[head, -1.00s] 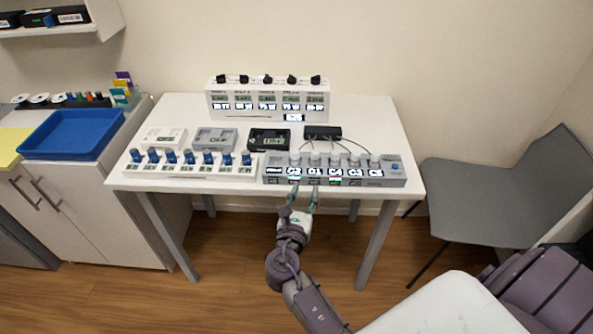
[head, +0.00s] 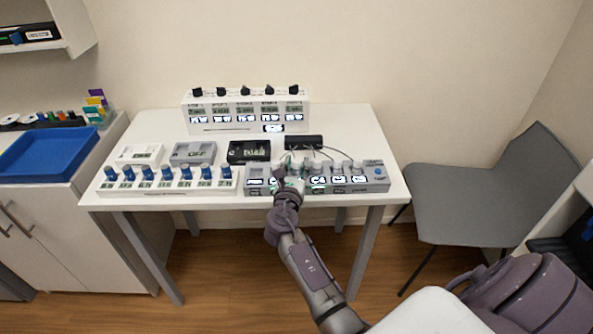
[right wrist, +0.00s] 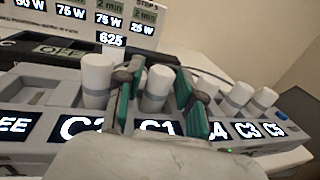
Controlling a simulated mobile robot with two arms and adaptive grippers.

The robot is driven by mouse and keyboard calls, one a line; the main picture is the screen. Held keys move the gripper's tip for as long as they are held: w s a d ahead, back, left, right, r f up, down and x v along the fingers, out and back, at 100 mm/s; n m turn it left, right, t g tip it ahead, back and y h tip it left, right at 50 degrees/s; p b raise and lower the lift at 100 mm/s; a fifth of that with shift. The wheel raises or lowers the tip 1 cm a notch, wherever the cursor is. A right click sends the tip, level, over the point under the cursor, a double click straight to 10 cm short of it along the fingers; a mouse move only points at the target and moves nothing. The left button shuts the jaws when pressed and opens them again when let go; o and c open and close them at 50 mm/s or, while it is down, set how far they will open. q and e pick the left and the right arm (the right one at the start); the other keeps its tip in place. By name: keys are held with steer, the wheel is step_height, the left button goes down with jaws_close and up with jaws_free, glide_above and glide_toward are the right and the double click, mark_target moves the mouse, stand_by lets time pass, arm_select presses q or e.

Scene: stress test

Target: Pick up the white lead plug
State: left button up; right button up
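Several white plugs with grey bands stand upright in a row on a grey box (head: 379,178), over lit labels. In the right wrist view, one white plug (right wrist: 158,82) above the C1 label stands between the two green-padded fingers of my right gripper (right wrist: 160,70). The fingers are apart, with a gap visible beside the plug. Another white plug (right wrist: 97,80) stands just left of the left finger, and more white plugs (right wrist: 237,97) stand to the right. In the head view my right gripper (head: 290,173) reaches over the box's front and hides some plugs. My left gripper is out of view.
Left of the grey box is a white strip (head: 170,190) with several blue-topped plugs. Behind are small meters, including a black one (head: 249,151), a black block (head: 304,142) with thin cables, and a white panel with knobs (head: 245,110). A grey chair (head: 470,200) stands right of the table.

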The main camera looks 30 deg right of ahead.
steer(key=shift+w+d, duration=0.2)
steer(key=shift+w, duration=0.05)
jaws_close()
steer(key=shift+r, duration=0.1)
